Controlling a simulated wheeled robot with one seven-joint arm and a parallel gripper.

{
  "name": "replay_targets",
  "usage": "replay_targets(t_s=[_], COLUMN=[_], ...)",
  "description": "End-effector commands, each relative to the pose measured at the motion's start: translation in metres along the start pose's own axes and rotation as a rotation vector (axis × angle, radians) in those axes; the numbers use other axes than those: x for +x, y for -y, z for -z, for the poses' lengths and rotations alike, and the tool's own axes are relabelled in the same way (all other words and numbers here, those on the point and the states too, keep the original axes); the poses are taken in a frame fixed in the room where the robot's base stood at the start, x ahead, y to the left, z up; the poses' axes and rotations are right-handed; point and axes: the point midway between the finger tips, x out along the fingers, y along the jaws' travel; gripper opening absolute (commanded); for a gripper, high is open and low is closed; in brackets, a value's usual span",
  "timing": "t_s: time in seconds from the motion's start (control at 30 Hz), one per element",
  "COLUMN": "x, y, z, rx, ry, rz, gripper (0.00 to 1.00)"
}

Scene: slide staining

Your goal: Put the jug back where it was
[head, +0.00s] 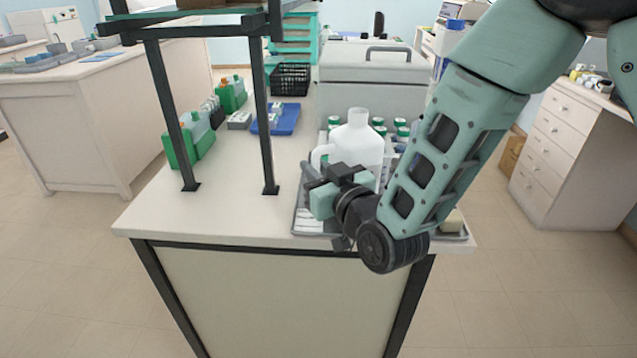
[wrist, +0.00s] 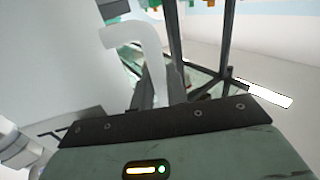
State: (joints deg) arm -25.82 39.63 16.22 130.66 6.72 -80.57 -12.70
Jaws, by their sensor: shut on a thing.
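The white jug (head: 357,146) is upright at the front of the bench, over the grey tray (head: 302,222). Its open neck faces up and its handle is to the left. My gripper (head: 322,174) is in front of the jug at its handle side and is shut on the handle. In the wrist view the jug's pale body (wrist: 45,60) fills the left, and its handle (wrist: 150,60) runs down between the fingers. My gripper hides the jug's lower part, so I cannot tell whether its base touches the tray.
Several green-capped bottles (head: 401,127) stand behind the jug, before a grey lidded box (head: 368,75). A dark-legged shelf frame (head: 262,110) stands to the left, with green bottles (head: 203,135) and a blue tray (head: 287,120) near it. The bench's front left (head: 225,213) is clear.

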Motion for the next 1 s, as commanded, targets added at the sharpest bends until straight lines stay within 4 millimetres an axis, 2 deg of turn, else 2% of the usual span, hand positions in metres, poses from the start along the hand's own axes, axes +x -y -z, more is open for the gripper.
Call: replay_targets(t_s=[0.1, 0.23, 0.67, 0.7, 0.77, 0.8, 1.0], x=[0.0, 0.0, 0.0, 0.0, 0.0, 0.0, 0.0], y=[0.0, 0.001, 0.001, 0.001, 0.001, 0.001, 0.0], z=[-0.018, -0.029, -0.035, -0.036, -0.035, -0.035, -0.035], rx=[0.0, 0.0, -0.001, 0.0, 0.0, 0.0, 0.0], ry=[0.002, 0.0, -0.002, 0.001, 0.001, 0.001, 0.001], rz=[0.0, 0.0, 0.0, 0.0, 0.0, 0.0, 0.0], gripper=[0.0, 0.0, 0.0, 0.18, 0.34, 0.37, 0.37])
